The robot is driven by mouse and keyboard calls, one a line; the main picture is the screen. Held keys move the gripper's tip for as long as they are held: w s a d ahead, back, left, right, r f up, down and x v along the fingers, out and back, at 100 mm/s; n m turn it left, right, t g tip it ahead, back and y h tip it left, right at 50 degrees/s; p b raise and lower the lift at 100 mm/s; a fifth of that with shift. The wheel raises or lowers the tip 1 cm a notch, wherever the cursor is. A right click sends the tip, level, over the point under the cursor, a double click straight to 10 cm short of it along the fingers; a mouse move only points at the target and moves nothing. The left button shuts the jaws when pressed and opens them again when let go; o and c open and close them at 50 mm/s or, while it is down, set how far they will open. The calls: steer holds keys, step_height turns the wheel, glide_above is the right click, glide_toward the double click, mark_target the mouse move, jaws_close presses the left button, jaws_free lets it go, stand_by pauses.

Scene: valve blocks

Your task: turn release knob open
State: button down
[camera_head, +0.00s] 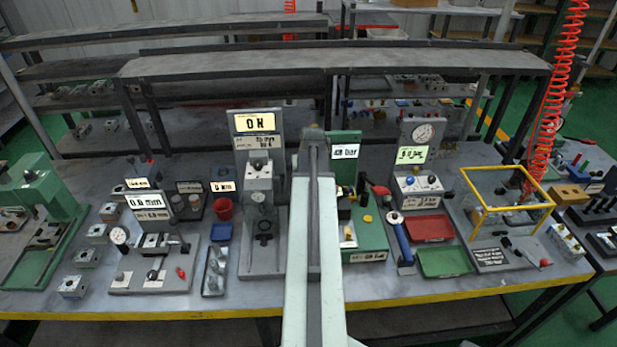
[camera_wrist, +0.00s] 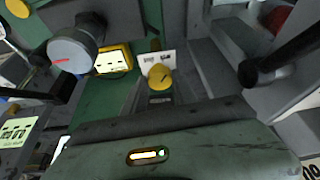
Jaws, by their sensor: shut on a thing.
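The release knob (camera_wrist: 160,77) is a round yellow knob with a dark line across its face. It shows in the middle of the wrist view, in front of a small white label. My gripper (camera_wrist: 158,98) is shut on the knob, just above the broad grey-green body at the bottom of that view. The jaw tips are dark and hard to make out. In the head view my arm runs up the middle and hides the gripper. The green fixture (camera_head: 371,242) with a bar display (camera_head: 345,151) stands right beside the arm, partly hidden by it.
A grey round part with a red line (camera_wrist: 72,55) is close on the left in the wrist view, and a black rod (camera_wrist: 275,62) on the right. A force stand (camera_head: 262,215) is left of my arm. Red (camera_head: 430,228) and green trays (camera_head: 444,262) lie to the right.

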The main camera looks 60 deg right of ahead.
steer(key=shift+a+m, duration=0.1)
steer(key=shift+m, duration=0.2)
steer(key=c, duration=1)
jaws_free()
steer(key=p+v, duration=0.7)
steer(key=shift+r, duration=0.4)
steer(key=shift+a, duration=0.1)
